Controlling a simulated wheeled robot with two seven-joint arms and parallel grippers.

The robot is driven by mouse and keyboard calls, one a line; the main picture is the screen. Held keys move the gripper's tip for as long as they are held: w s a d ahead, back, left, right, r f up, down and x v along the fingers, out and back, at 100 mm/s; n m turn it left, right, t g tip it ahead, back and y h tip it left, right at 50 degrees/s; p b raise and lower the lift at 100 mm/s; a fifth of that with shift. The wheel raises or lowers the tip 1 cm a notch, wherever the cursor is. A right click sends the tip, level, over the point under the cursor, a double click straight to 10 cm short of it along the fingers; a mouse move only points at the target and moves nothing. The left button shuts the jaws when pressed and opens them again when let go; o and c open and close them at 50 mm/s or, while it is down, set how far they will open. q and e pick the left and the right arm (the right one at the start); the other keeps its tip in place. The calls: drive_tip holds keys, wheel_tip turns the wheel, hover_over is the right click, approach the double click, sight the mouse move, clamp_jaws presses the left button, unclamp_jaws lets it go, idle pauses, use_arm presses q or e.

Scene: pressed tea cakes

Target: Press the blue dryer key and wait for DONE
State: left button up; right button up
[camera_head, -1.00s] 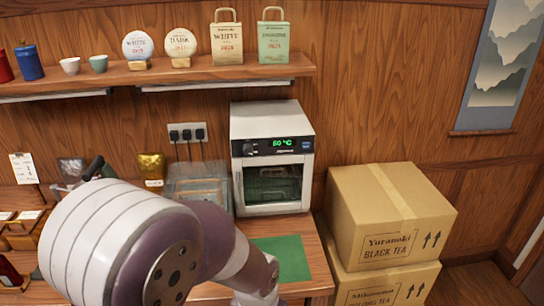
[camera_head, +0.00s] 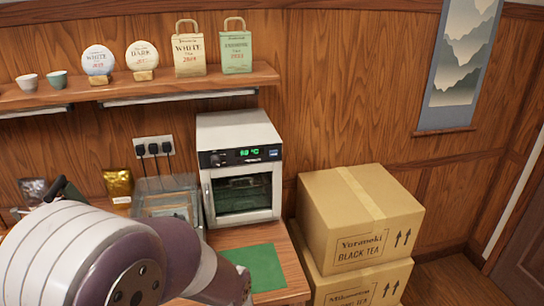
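The dryer (camera_head: 240,125) is a white box oven with a dark control strip and a glass door, which is shut. Its green display (camera_head: 250,152) shows a temperature in °C, with digits too small to read surely. A small blue key (camera_head: 273,152) sits right of the display. Something green lies behind the glass, unclear in shape. A white and purple arm of mine fills the lower left, in front of the counter. No gripper fingers show clearly, and nothing touches the key.
A green mat (camera_head: 257,267) lies before the dryer. A clear box (camera_head: 170,197) and a gold pouch (camera_head: 118,184) stand left of it. Stacked cartons (camera_head: 360,215) stand to the right. The shelf (camera_head: 200,84) above holds cups, tea cakes and bags.

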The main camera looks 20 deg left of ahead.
idle(0.3)
use_arm(q)
clamp_jaws()
idle(1.6)
